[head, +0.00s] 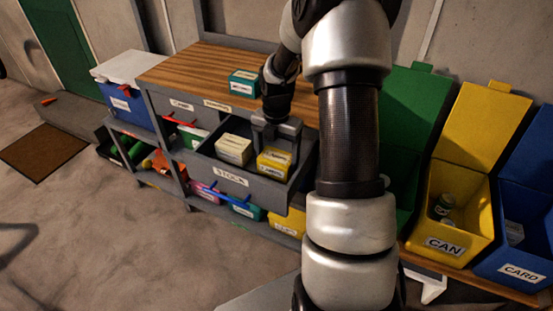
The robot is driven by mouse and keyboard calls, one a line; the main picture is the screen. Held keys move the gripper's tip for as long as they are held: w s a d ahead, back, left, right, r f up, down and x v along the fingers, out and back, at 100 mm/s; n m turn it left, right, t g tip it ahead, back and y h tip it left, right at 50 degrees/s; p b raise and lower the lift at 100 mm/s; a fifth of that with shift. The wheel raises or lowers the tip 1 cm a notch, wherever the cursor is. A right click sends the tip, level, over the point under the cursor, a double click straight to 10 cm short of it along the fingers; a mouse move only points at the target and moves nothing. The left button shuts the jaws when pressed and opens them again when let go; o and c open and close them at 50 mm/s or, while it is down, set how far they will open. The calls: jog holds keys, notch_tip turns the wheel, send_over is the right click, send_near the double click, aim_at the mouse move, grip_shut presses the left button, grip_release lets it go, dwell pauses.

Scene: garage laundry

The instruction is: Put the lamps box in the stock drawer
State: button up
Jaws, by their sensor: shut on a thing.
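The stock drawer (232,180) is pulled out of the grey workbench, with its STOCK label facing front. My gripper (274,148) points down over the right part of the drawer. It is shut on a yellow box (273,162), which is inside the drawer walls. The label on the yellow box is too small to read, so I cannot confirm that it is the lamps box. I cannot tell whether its base touches the drawer floor. A cream box (233,149) sits in the drawer to its left. A teal box (243,83) stands on the bench top.
The wooden bench top (190,70) is mostly bare. A lower shelf holds several coloured boxes. A yellow CAN bin (456,215) and a blue CARD bin (515,262) stand open at the right. A blue tub (125,103) is at the left. The front floor is clear.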

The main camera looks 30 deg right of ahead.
aim_at(276, 157)
jog(key=shift+f, duration=0.15)
jog(key=o, duration=0.8)
jog(key=shift+o, duration=0.2)
notch_tip(276, 157, up, 12)
jog(key=p, duration=0.2)
jog(key=shift+r+p, duration=0.2)
jog(key=shift+p, duration=0.15)
